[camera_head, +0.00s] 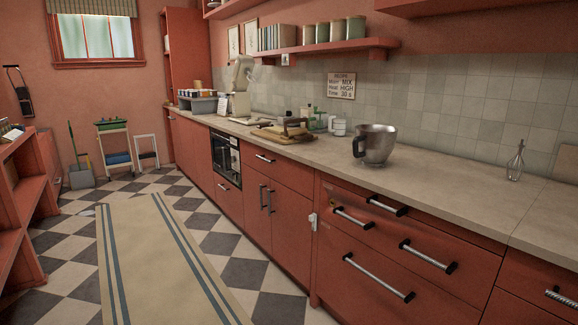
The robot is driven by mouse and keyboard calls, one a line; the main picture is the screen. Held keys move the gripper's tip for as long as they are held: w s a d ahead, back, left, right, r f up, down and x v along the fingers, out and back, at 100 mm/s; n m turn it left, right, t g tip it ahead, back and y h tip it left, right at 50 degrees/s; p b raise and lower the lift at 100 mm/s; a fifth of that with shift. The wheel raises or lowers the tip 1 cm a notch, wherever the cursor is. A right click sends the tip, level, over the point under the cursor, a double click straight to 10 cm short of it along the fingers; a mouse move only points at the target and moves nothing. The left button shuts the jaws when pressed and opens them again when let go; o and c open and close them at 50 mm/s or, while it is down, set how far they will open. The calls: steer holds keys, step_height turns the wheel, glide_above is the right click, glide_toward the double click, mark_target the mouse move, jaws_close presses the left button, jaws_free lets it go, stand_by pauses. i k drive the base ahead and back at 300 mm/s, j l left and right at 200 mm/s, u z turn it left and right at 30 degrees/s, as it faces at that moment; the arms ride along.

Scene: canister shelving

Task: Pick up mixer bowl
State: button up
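The mixer bowl (376,145) is a shiny metal bowl standing upright on the pale counter (425,183). It is right of the picture's middle, near the counter's front edge, with a dark handle on its left side. A cream stand mixer (241,88) stands farther back along the same counter, to the left. My gripper is not in this view, so its place relative to the bowl cannot be seen.
A wooden board with items (283,133) and white cups (338,127) stand left of the bowl. Red drawers (400,245) lie below. A striped rug (165,265) covers the open floor.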

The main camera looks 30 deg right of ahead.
mark_target(373, 143)
steer(key=i+j+z, duration=0.15)
steer(key=i+z, duration=0.15)
steer(key=z, duration=0.2)
steer(key=i+j+z, duration=0.25)
steer(key=z, duration=0.2)
steer(key=i+j+z, duration=0.25)
steer(key=z, duration=0.25)
steer(key=i+j+z, duration=0.15)
steer(key=j+z, duration=0.3)
